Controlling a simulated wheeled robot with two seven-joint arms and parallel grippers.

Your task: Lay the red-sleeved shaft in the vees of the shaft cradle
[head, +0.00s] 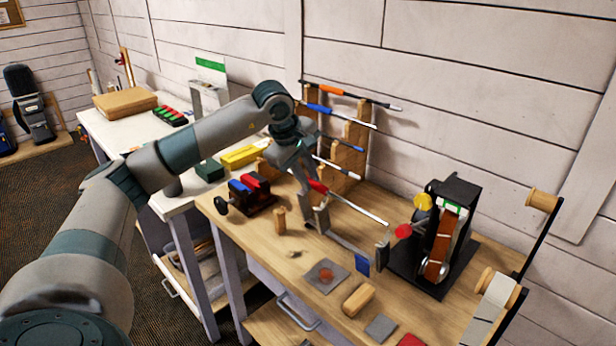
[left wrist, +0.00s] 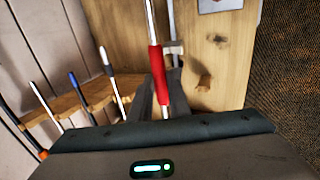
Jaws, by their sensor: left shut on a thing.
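My left gripper (head: 308,180) is shut on the red-sleeved shaft (head: 355,208), gripping it at or near the red sleeve. The shaft slants down to the right in the head view, its bare silver end free. In the left wrist view the red sleeve (left wrist: 157,72) stands between the fingers (left wrist: 160,95). The shaft cradle (head: 348,243), a grey bar with an upright at each end, stands on the wooden bench. The shaft appears above the cradle, its free end above the right upright. Whether it touches the left upright is unclear. My right gripper is out of view.
A wooden rack (head: 352,135) behind holds several shafts with coloured sleeves. A red and blue vise (head: 250,192) stands left of the cradle. A black belt machine (head: 440,235) stands close to its right.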

